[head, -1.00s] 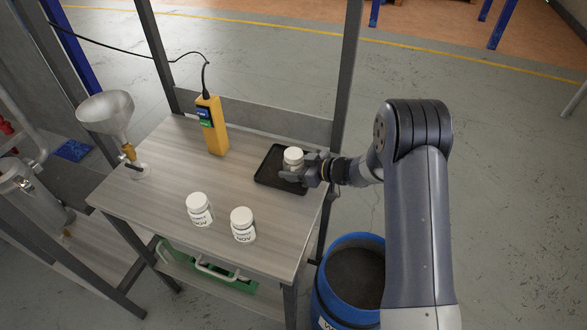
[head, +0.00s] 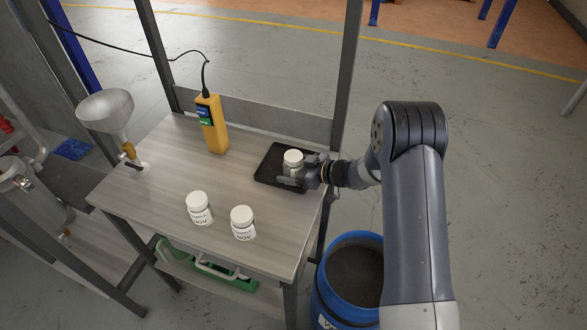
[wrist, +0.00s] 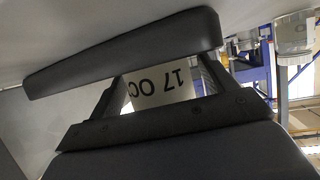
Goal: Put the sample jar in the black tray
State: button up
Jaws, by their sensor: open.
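A white sample jar (head: 293,160) stands upright in the black tray (head: 266,178) at the right end of the table. My gripper (head: 292,172) is open at this jar, coming from the right, with its fingers beside the jar's body. In the wrist view the jar's label (wrist: 160,86), with dark print, shows between my finger parts. Two more white jars stand upright on the table, one on the left (head: 199,208) and one on the right (head: 243,223).
A yellow handheld meter (head: 212,124) with a cable stands at the table's back. A funnel (head: 107,112) is at the left. A blue drum (head: 350,280) stands below right. A green crate (head: 215,272) sits under the table. The tabletop's middle is clear.

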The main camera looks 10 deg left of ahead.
jog(key=shift+d+r, duration=0.1)
jog(key=shift+r, duration=0.15)
jog(key=b+v, duration=0.1)
jog(key=v, duration=1.1)
jog(key=shift+b, duration=0.35)
